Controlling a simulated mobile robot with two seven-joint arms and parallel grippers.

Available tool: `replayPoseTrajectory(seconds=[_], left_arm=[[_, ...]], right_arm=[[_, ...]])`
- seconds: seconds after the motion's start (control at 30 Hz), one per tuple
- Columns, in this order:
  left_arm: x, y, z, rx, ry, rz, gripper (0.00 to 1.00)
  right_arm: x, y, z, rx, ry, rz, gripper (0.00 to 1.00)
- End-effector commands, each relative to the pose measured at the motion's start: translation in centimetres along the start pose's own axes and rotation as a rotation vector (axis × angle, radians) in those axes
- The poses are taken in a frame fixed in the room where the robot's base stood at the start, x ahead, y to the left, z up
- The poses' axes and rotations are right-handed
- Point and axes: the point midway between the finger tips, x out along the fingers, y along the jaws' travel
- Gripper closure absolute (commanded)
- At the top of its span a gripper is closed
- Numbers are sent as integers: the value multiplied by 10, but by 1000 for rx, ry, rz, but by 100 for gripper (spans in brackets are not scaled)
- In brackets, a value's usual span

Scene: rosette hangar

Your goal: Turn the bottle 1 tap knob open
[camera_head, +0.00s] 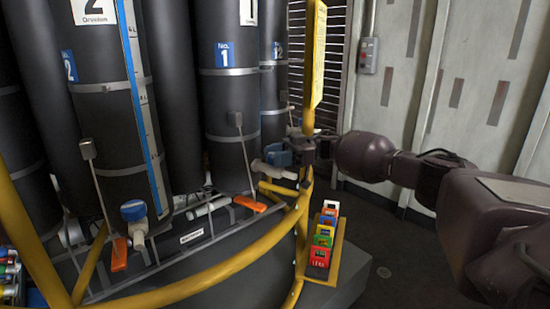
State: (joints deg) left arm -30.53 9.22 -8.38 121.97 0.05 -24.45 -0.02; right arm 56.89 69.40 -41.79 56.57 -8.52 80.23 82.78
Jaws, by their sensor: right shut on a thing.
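Bottle 1 (226,105) is a tall dark cylinder with a blue "No. 1" label, standing upright behind the yellow rail. Its blue tap knob (277,155) sits on a pale valve to the lower right of the bottle. My right gripper (294,151) reaches in from the right past the yellow post and is shut on the blue knob. The fingers are small and dark here, so their exact contact is hard to see. How far the knob is turned cannot be told. My left gripper is not in view.
A yellow post (308,80) and curved yellow rail (190,288) stand close to my right gripper. Bottle 2 (105,120) has another blue knob (133,210) at left. Orange-handled levers stand before the bottles. Coloured tags (323,240) sit in a yellow tray below. Open floor lies right.

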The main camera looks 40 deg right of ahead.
Motion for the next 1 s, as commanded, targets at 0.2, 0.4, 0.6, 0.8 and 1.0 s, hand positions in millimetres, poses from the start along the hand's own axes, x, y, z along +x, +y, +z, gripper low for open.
replayPoseTrajectory(seconds=[0.2,0.4,0.6,0.8,1.0], left_arm=[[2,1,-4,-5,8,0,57],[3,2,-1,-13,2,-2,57],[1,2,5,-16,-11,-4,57],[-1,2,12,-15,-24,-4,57],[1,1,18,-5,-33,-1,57]], right_arm=[[1,0,0,0,1,-2,78],[1,0,0,0,1,-2,29],[0,0,0,-1,1,-1,29],[-8,0,1,1,-1,2,29],[-39,1,4,4,-1,3,29]])
